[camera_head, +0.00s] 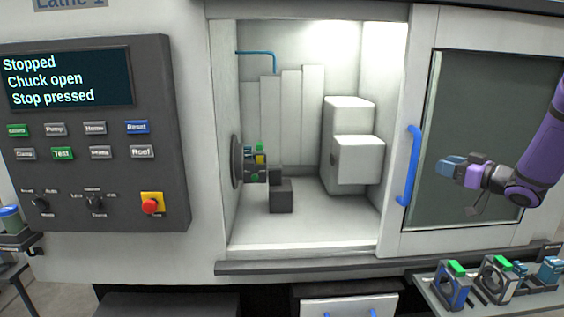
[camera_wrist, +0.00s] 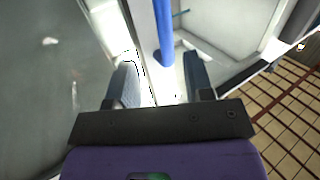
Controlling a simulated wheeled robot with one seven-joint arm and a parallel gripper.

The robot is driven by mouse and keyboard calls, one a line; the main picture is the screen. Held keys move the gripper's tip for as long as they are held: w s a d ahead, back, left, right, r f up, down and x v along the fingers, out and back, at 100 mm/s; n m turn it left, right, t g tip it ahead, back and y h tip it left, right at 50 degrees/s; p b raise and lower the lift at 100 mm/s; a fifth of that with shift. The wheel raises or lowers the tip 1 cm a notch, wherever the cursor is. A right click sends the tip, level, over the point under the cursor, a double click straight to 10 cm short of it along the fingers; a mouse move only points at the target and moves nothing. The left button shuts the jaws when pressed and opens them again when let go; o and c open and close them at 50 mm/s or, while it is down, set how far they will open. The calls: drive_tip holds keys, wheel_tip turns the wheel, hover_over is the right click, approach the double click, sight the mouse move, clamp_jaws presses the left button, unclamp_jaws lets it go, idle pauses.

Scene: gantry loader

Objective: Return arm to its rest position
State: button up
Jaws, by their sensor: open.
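My gripper (camera_head: 452,166) is at the right in the head view, in front of the lathe door's dark window (camera_head: 470,120). It points left toward the blue door handle (camera_head: 411,165). In the wrist view my gripper (camera_wrist: 162,82) has its two fingers apart with nothing held between them. The blue handle also shows in the wrist view (camera_wrist: 162,30), beyond the fingertips. A gap shows between gripper and handle in the head view. My purple arm comes in from the right edge.
The lathe's work space is open, with a chuck (camera_head: 237,162) at its left. A control panel (camera_head: 90,130) reads "Stopped, Chuck open, Stop pressed". A side table (camera_head: 480,305) at lower right bears several parts. Tiled floor (camera_wrist: 285,115) shows in the wrist view.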

drive_tip(key=s+a+r+m+g+h, duration=0.1)
drive_tip(key=s+a+r+m+h, duration=0.25)
drive_tip(key=r+h, duration=0.2)
drive_tip(key=s+a+r+m+g+h, duration=0.1)
drive_tip(key=s+a+r+m+h, duration=0.1)
drive_tip(key=s+a+r+h, duration=0.3)
drive_tip(key=s+a+f+g+y, duration=0.1)
drive_tip(key=s+a+g, duration=0.3)
drive_tip(key=s, duration=0.9)
drive_tip(key=s+a+f+g+y, duration=0.1)
drive_tip(key=s+a+g, duration=0.3)
drive_tip(key=s+a, duration=0.4)
drive_tip(key=s+f, duration=0.1)
drive_tip(key=s, duration=0.4)
drive_tip(key=shift+a+f, duration=0.15)
drive_tip(key=shift+f, duration=0.2)
drive_tip(key=shift+w+m, duration=0.1)
drive_tip(key=shift+m, duration=0.15)
drive_tip(key=shift+c, duration=0.5)
